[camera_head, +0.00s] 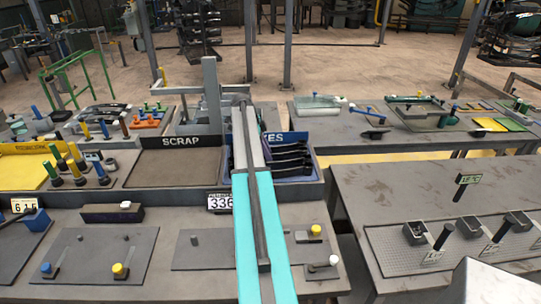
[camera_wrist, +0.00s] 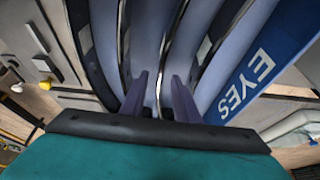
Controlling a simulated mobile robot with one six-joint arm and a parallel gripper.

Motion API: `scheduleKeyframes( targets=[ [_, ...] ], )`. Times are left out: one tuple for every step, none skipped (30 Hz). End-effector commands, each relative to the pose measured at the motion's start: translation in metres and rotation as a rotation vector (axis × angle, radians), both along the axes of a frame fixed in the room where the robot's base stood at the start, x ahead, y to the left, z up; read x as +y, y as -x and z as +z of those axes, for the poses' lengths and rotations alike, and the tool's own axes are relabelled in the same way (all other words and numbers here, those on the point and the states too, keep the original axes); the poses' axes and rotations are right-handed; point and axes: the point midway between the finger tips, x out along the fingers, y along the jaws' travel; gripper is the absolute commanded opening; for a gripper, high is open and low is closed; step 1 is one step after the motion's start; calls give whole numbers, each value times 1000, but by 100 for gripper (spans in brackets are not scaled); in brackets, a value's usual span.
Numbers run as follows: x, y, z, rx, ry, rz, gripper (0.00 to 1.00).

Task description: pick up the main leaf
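Several long dark curved leaves (camera_head: 290,160) lie in the blue rack marked EYES; in the head view my arm hides the left part of the rack and of the label. I cannot tell which one is the main leaf. My gripper (camera_wrist: 162,90) points into the rack, its two purple fingers apart, with a thin bright leaf edge showing between them. I cannot tell whether they touch it. The gripper is hidden in the head view.
The blue EYES panel (camera_wrist: 262,70) runs close on the right in the wrist view. A SCRAP tray (camera_head: 180,167) stands left of the rack. A grey bench (camera_head: 375,190) with clamps is at right. Posts and coloured-handled tools stand on the left bench.

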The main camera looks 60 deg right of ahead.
Motion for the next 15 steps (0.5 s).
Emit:
scheduleKeyframes(
  targets=[
    [0, 0, 0, 0, 0, 0, 28],
    [0, 0, 0, 0, 0, 0, 28],
    [0, 0, 0, 0, 0, 0, 28],
    [0, 0, 0, 0, 0, 0, 28],
    [0, 0, 0, 0, 0, 0, 28],
    [0, 0, 0, 0, 0, 0, 22],
    [0, 0, 0, 0, 0, 0, 17],
    [0, 0, 0, 0, 0, 1, 12],
    [0, 0, 0, 0, 0, 1, 5],
    [0, 0, 0, 0, 0, 1, 0],
    [0, -1, 0, 0, 0, 1, 0],
    [0, -1, 0, 0, 0, 1, 0],
    [0, -1, 0, 0, 0, 1, 0],
    [0, -1, 3, 0, 4, 0, 0],
    [0, -1, 3, 0, 4, 0, 0]
  ],
)
